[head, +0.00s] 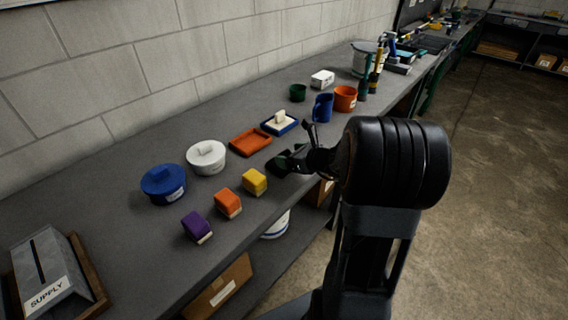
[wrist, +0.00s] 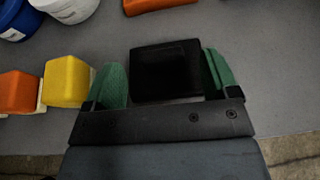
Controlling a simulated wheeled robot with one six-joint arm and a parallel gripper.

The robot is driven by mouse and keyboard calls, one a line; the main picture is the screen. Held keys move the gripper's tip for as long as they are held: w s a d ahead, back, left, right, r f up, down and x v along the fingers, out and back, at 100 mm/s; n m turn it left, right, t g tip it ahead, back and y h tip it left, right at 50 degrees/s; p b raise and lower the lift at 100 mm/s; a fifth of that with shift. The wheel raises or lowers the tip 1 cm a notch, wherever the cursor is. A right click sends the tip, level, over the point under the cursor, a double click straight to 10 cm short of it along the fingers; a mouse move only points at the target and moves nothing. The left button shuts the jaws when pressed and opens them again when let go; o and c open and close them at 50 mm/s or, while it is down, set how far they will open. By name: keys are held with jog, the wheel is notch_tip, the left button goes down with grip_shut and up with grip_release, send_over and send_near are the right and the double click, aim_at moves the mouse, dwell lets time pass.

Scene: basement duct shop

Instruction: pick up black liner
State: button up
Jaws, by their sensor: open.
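The black liner (wrist: 166,72) shows in the wrist view as a dark, square-edged block on the grey bench. It lies between the two green finger pads of my gripper (wrist: 163,82), with a narrow gap on each side. My gripper is open around it. In the head view my gripper (head: 287,161) is low over the bench, just right of the yellow block (head: 254,182). There the black liner cannot be told apart from my dark gripper.
Left of my gripper, an orange block (head: 228,203) and a purple block (head: 197,227) continue the row along the front edge. Behind are an orange tray (head: 250,142), a white lidded pot (head: 206,158) and a blue pot (head: 163,184). A blue mug (head: 322,107) stands farther back.

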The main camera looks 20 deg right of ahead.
aim_at(285, 153)
jog(key=shift+x, duration=2.65)
jog(key=c, duration=1)
jog(key=shift+r, duration=0.1)
